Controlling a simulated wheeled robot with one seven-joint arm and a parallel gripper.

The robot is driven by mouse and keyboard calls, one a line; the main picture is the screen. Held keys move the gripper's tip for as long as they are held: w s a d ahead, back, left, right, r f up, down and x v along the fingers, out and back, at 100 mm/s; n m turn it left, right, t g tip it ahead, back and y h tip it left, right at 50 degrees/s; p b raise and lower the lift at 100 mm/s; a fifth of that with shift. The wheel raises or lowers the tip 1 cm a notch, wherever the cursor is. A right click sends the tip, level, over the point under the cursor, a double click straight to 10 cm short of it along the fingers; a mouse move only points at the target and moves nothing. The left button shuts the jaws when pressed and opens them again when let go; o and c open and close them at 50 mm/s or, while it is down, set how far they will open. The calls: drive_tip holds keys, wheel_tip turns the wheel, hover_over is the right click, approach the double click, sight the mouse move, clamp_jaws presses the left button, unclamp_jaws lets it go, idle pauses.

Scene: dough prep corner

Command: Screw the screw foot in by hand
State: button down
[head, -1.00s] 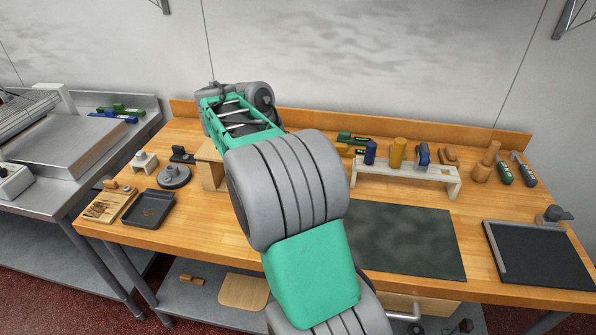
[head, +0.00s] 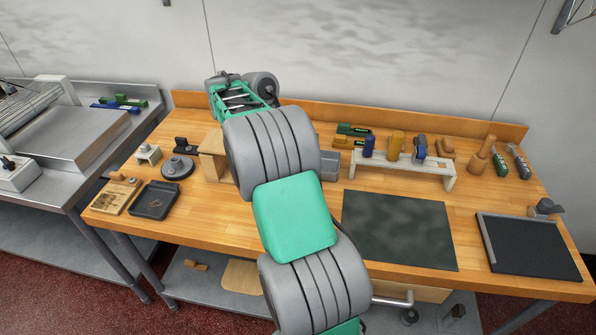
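I cannot single out the screw foot with certainty. A grey round piece with an upright knob (head: 177,166) stands on the left part of the wooden bench (head: 250,228). Next to it is a small pale block with a grey knob on top (head: 148,153). Dark round parts (head: 410,316) show low under the bench's right half, too small to make out. My green and grey arm reaches over the bench toward the back edge. Its far end hides the fingers of my gripper, so I cannot see whether they hold anything.
A black tray (head: 155,200) and a small wooden board (head: 116,196) lie at the left front. A wooden stand (head: 213,160) is close beside my arm. A pale rack (head: 405,171) holds several items. A dark mat (head: 400,231) lies bare; a black board (head: 528,247) lies right.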

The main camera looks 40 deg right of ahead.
unclamp_jaws()
idle(0.7)
idle(0.3)
